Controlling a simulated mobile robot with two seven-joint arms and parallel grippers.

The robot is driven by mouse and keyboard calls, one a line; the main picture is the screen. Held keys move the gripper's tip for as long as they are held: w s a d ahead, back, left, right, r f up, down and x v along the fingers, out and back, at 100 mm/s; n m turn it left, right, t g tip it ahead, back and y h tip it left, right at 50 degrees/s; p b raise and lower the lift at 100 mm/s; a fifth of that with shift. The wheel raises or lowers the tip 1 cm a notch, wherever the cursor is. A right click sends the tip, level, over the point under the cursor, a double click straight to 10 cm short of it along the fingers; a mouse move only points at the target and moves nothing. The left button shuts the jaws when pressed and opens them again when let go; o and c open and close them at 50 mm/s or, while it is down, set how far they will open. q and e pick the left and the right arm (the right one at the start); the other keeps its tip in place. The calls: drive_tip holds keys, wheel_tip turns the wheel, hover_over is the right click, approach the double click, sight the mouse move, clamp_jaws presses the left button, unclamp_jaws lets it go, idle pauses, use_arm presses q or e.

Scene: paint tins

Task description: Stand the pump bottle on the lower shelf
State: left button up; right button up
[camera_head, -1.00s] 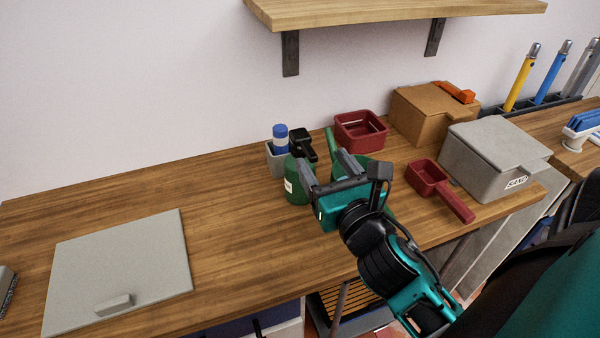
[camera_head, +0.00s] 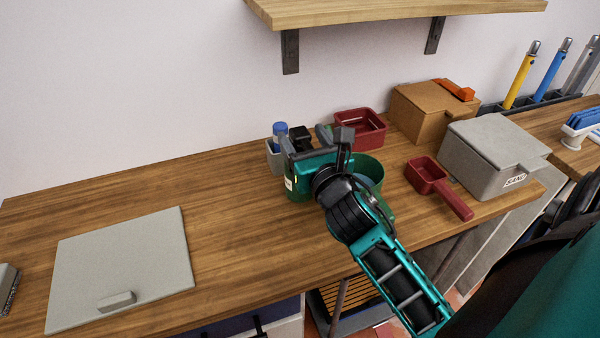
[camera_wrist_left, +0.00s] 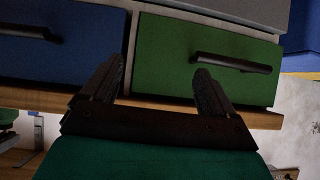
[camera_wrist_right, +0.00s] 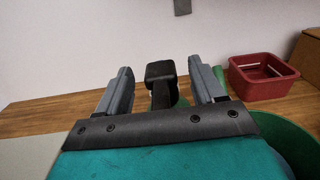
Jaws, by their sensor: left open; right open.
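The pump bottle is green with a pale label (camera_head: 289,184) and a black pump head (camera_head: 299,136). It stands on the wooden bench, mostly hidden by my right gripper (camera_head: 305,143). In the right wrist view the pump head (camera_wrist_right: 160,73) shows between the two open fingers (camera_wrist_right: 163,90), apart from both. My left gripper (camera_wrist_left: 154,85) is open and empty, facing a blue drawer (camera_wrist_left: 60,55) and a green drawer (camera_wrist_left: 205,60). A wall shelf (camera_head: 390,12) hangs above the bench. A slatted surface (camera_head: 346,300) shows below it; I cannot tell which is the lower shelf.
A grey holder (camera_head: 274,158) with a blue-capped bottle (camera_head: 280,137) stands close left of the pump bottle. A green container (camera_head: 369,168), a red basket (camera_head: 362,127) and a red scoop (camera_head: 428,175) are right. The bench (camera_head: 235,215) is clear between the grey panel (camera_head: 125,260) and the bottle.

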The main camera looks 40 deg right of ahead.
clamp_jaws()
idle(0.5)
